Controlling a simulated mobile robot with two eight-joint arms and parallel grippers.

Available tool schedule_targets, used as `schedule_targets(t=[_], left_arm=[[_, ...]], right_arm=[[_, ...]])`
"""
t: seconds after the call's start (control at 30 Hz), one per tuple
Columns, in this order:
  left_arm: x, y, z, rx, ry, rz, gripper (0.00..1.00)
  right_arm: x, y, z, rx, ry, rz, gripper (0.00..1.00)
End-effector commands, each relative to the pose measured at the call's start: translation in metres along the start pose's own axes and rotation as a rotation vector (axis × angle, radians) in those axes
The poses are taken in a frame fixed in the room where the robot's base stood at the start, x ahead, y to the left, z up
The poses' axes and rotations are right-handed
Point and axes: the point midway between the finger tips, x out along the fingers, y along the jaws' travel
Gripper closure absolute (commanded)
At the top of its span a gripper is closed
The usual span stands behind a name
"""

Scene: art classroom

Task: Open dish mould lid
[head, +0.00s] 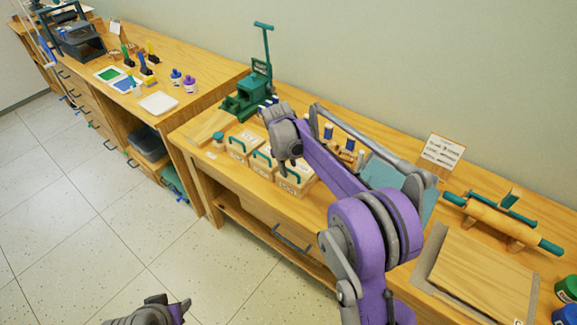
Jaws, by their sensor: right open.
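Several light wooden mould boxes with teal handles stand in a row on the workbench: a left one (236,154), a middle one (260,170) and a right one (296,190). Their front labels are too small to read, so I cannot tell which is the dish mould. All look closed. My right gripper (284,160) is open and hangs over the middle and right boxes, close to their handles. My wrist hides part of the row, and I cannot tell whether the fingers touch a handle. My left gripper (160,312) shows partly at the bottom edge, away from the bench.
A green press (243,100) stands behind the boxes, near the wall. A rolling pin (500,222) and a wooden board (478,278) lie at right. The floor in front is clear.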

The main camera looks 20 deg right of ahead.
Motion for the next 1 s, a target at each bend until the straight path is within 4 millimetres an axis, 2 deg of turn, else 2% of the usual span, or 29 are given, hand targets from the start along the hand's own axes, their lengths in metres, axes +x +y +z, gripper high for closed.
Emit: schedule_targets(t=[0.17, 0.27, 0.43, 1.0], left_arm=[[-0.0001, 0.0000, 0.0000, 0.000, 0.000, 0.000, 0.50], [0.0000, 0.0000, 0.0000, 0.000, 0.000, 0.000, 0.50], [0.0000, 0.0000, 0.0000, 0.000, 0.000, 0.000, 0.50], [-0.0001, 0.0000, -0.0001, 0.000, 0.000, 0.000, 0.50]], right_arm=[[0.0000, 0.0001, 0.0000, 0.000, 0.000, 0.000, 0.55], [-0.0001, 0.0001, 0.0000, 0.000, 0.000, 0.000, 0.70], [-0.0003, 0.0001, 0.0000, 0.000, 0.000, 0.000, 1.00], [-0.0004, 0.0001, 0.0000, 0.000, 0.000, 0.000, 1.00]])
